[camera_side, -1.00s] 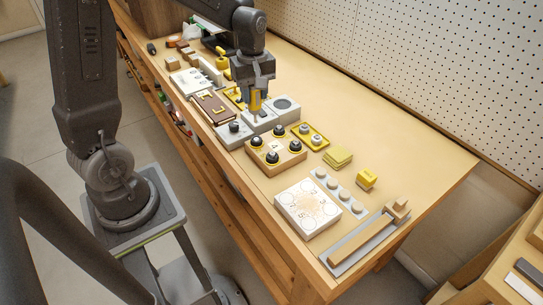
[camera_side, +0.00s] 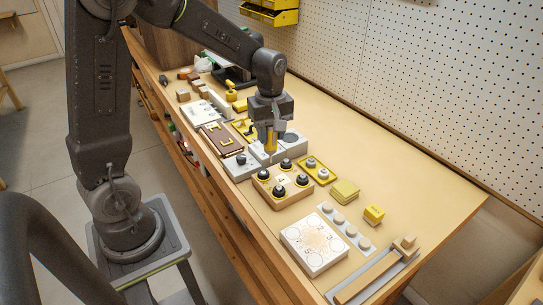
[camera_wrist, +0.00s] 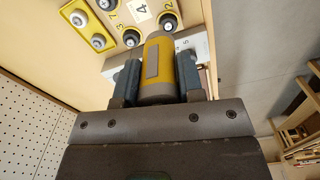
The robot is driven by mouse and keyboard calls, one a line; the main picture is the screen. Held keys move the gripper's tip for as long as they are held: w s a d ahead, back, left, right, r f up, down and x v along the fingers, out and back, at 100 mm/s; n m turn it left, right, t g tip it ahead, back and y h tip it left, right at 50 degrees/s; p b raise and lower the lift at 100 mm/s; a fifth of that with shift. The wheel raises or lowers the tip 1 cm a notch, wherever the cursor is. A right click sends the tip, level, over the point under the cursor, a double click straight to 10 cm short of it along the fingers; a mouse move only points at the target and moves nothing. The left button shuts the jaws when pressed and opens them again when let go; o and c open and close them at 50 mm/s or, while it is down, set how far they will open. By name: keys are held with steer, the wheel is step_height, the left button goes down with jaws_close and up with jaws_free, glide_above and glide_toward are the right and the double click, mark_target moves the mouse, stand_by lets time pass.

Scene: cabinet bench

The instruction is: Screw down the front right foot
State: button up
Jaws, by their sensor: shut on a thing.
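My gripper (camera_side: 271,132) is shut on a yellow driver-like tool (camera_side: 271,142). The tool also shows in the wrist view (camera_wrist: 158,65), with a grey band and a grey plate on its side, between my two jaws (camera_wrist: 158,82). The tool hangs roughly upright over the grey fixture block (camera_side: 258,154); its lower tip is not clear. To the right of it, apart, is the wooden block (camera_side: 284,196) with several black round feet in yellow rings. Its nearest-right foot (camera_side: 302,180) is in place on the block. In the wrist view the feet (camera_wrist: 168,22) lie beyond the tool.
A yellow tray (camera_side: 318,174) with grey knobs is behind the wooden block. Yellow pads (camera_side: 344,191), a yellow block (camera_side: 374,214), a white numbered board (camera_side: 314,244) and a grey strip of discs (camera_side: 344,229) lie farther right. The bench behind these is clear.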

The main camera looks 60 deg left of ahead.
steer(key=d+f, duration=0.4)
steer(key=shift+d+f, duration=0.25)
steer(key=shift+f, duration=0.15)
steer(key=shift+s+f, duration=0.15)
steer(key=shift+f, duration=0.65)
stand_by(3.1)
step_height(320, 180, up, 6)
stand_by(0.8)
